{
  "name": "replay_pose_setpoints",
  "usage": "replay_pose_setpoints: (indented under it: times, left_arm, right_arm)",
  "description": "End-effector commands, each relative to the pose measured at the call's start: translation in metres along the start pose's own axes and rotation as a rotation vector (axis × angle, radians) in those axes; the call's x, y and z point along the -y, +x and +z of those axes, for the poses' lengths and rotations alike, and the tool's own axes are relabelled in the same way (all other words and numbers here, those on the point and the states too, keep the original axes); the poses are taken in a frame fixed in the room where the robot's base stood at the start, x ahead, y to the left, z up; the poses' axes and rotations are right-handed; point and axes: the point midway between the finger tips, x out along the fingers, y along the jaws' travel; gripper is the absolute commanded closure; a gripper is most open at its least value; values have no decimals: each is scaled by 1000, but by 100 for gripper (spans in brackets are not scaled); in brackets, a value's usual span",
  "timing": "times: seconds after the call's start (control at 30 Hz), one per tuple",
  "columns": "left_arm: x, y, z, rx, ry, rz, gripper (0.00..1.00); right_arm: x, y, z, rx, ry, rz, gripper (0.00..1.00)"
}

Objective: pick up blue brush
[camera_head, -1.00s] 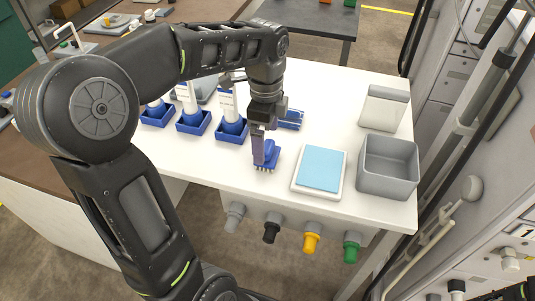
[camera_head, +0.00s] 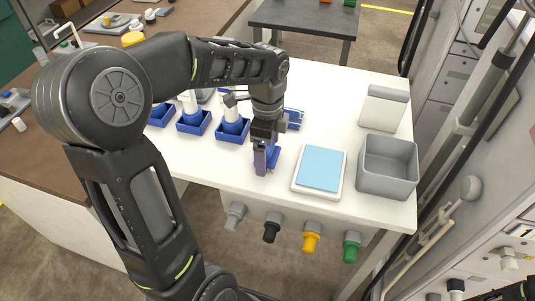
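The blue brush (camera_head: 273,155) is on the white table near its front edge, left of the light-blue pad. My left gripper (camera_head: 265,160) points down at the brush from above. One finger stands in front of the brush and hides much of it, including its bristles. The other finger is hidden, so I cannot tell whether the gripper is closed on the brush.
A white tray with a light-blue pad (camera_head: 320,168) and a grey open bin (camera_head: 387,165) stand to the right. Blue holders (camera_head: 193,122) with white-and-blue bottles stand to the left. A blue item (camera_head: 293,118) lies behind the gripper. A white-grey container (camera_head: 383,107) stands at the back right.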

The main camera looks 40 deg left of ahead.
Motion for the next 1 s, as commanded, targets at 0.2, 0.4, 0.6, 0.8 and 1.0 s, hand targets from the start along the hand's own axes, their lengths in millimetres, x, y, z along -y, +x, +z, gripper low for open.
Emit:
replay_pose_setpoints:
  times: [0.2,0.4,0.6,0.8,1.0]
  left_arm:
    - [0,0,0,0,0,0,27]
    - [0,0,0,0,0,0,43]
    - [0,0,0,0,0,0,60]
    - [0,0,0,0,0,0,76]
    - [0,-1,0,0,0,0,81]
  right_arm:
    - [0,0,0,0,0,0,64]
    - [0,0,0,0,0,0,64]
    - [0,0,0,0,0,0,64]
    - [0,0,0,0,0,0,64]
    - [0,0,0,0,0,0,64]
